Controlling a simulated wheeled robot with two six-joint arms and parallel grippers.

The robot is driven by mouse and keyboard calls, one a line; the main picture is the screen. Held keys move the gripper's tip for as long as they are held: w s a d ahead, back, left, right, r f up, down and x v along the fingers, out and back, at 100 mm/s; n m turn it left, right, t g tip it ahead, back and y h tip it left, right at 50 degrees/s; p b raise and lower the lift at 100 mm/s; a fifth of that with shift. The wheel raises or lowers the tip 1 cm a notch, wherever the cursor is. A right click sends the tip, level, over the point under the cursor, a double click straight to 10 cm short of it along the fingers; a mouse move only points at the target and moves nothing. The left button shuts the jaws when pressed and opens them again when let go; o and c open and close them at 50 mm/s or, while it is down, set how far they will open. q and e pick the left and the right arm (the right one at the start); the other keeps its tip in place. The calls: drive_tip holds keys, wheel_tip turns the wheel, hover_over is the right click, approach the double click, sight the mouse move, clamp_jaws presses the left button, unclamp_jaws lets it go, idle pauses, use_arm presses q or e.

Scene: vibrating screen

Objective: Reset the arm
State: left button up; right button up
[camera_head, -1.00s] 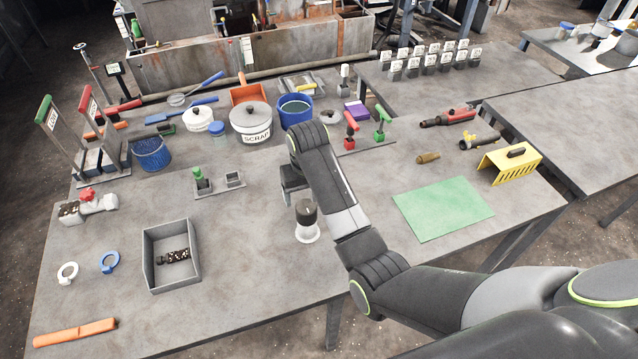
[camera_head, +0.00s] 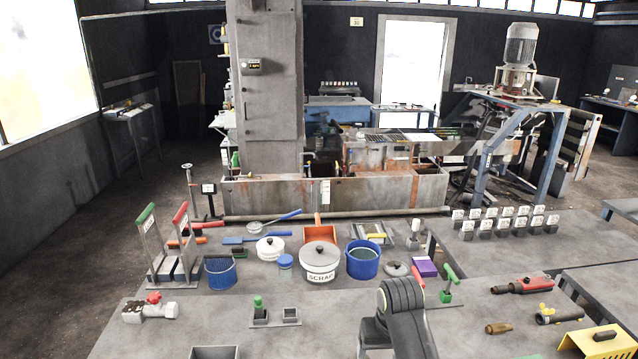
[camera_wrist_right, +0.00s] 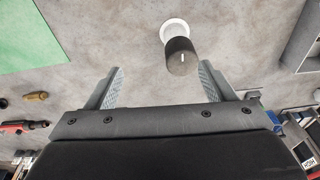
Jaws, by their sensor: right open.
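My right arm comes up from the bottom of the head view, where its gripper is mostly hidden behind my own arm link and the lower picture edge. In the right wrist view my right gripper (camera_wrist_right: 160,86) is open, with two grey fingers wide apart and nothing between them. A black cylinder with a white round base (camera_wrist_right: 180,55) stands on the table beyond the fingertips, apart from them. My left gripper is in neither view.
A scrap pot (camera_head: 320,264), a blue bucket (camera_head: 363,262), an orange scoop (camera_head: 318,230) and a blue basket (camera_head: 220,273) crowd the table's back half. A green mat (camera_wrist_right: 30,35) lies in the right wrist view. A yellow slotted holder (camera_head: 597,343) is at right.

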drive_tip(key=s+d+f+m+t, duration=0.1)
drive_tip(key=s+d+f, duration=0.4)
drive_tip(key=s, duration=0.4)
drive_tip(key=s+d+f, duration=0.4)
drive_tip(key=s+d, duration=0.3)
drive_tip(key=s, duration=0.3)
drive_tip(key=s+d+r+t+h, duration=0.1)
drive_tip(key=s+d+r, duration=0.1)
drive_tip(key=s, duration=0.6)
drive_tip(key=s+d+r+h, duration=0.1)
drive_tip(key=s+d+r, duration=0.1)
drive_tip(key=s, duration=0.6)
wheel_tip(320, 180, down, 33)
drive_tip(key=d+g+b, duration=0.1)
drive_tip(key=d+b, duration=0.1)
drive_tip(key=b, duration=0.6)
drive_tip(key=s+a+f+b, duration=0.1)
drive_tip(key=s+f+b, duration=0.2)
drive_tip(key=s+f, duration=0.4)
drive_tip(key=s+f+g+b, duration=0.1)
drive_tip(key=s+f+b, duration=0.2)
drive_tip(key=s+f, duration=0.4)
wheel_tip(320, 180, down, 8)
drive_tip(key=shift+s+a+f+g+y, duration=0.2)
drive_tip(key=shift+a+g+y, duration=0.1)
drive_tip(key=shift+a+y, duration=0.1)
drive_tip(key=shift+b, duration=0.3)
